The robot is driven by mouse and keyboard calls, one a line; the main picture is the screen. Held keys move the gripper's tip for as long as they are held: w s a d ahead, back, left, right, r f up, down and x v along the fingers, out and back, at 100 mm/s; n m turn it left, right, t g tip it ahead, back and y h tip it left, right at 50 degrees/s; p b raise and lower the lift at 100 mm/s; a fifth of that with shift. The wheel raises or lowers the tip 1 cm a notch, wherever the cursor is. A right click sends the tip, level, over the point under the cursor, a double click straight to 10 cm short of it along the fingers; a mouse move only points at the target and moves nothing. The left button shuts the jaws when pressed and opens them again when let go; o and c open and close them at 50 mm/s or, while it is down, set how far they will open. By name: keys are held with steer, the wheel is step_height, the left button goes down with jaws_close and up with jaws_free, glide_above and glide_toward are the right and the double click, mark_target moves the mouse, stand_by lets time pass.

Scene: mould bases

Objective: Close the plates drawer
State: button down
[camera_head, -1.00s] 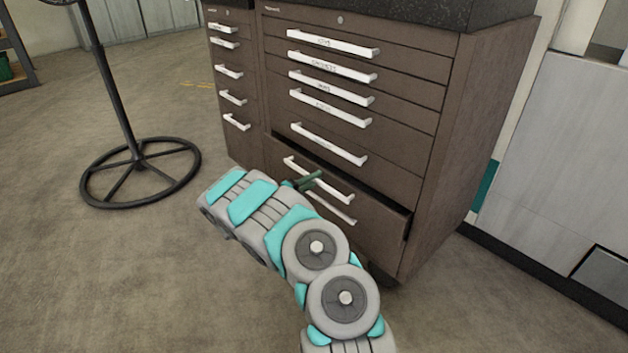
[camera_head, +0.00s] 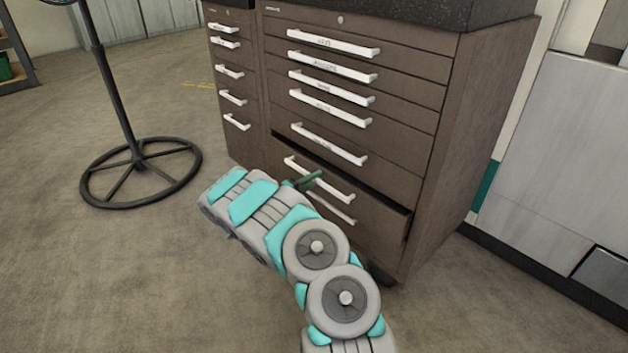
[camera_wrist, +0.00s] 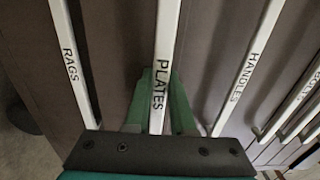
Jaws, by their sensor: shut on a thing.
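The plates drawer (camera_head: 378,208) is the second from the bottom in the brown cabinet. It stands out a little, with a dark gap along its top edge. Its white handle, marked PLATES (camera_wrist: 161,60), runs up the middle of the wrist view; it also shows in the head view (camera_head: 335,189). My gripper (camera_head: 308,181) is at the left part of this handle. In the wrist view its green fingers (camera_wrist: 160,90) lie on both sides of the handle and are shut on it. My arm hides part of the cabinet's lower front.
The drawers above (camera_head: 330,145) look shut. A black stand with a round base (camera_head: 140,172) is at the left. The floor in front is clear.

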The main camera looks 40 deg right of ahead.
mark_target(322, 176)
steer(key=d+b, duration=0.1)
steer(key=d, duration=0.3)
steer(key=shift+w+f, duration=0.1)
steer(key=shift+f, duration=0.05)
steer(key=shift+d, duration=0.1)
steer(key=c, duration=0.8)
jaws_free()
steer(key=shift+o, duration=0.2)
steer(key=shift+r, duration=0.2)
